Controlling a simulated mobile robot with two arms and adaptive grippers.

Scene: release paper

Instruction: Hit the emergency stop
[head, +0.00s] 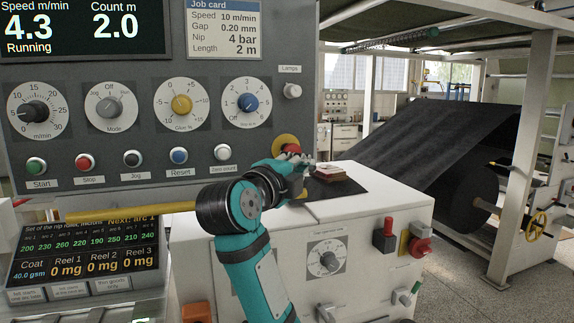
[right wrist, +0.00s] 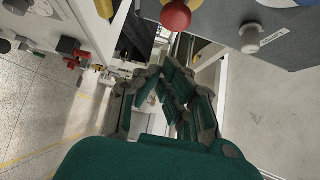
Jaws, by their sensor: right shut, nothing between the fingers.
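The emergency stop is a red mushroom button on a yellow round base (head: 284,142) at the lower right of the grey control panel. In the head view my right gripper (head: 300,160) is in front of it and hides part of it. In the right wrist view the red button (right wrist: 175,14) shows at the top edge, beyond the fingertips of my right gripper (right wrist: 172,76). The fingers are shut and empty. A gap shows between fingertips and button in the wrist view; whether any part touches it is unclear in the head view. The display (head: 60,28) reads 4.3 m/min, Running. My left gripper is not in view.
The panel holds several knobs and a row of buttons, including a red Stop button (head: 84,163). A yellow bar (head: 140,211) crosses before the panel. A black roll (head: 440,150) is at right.

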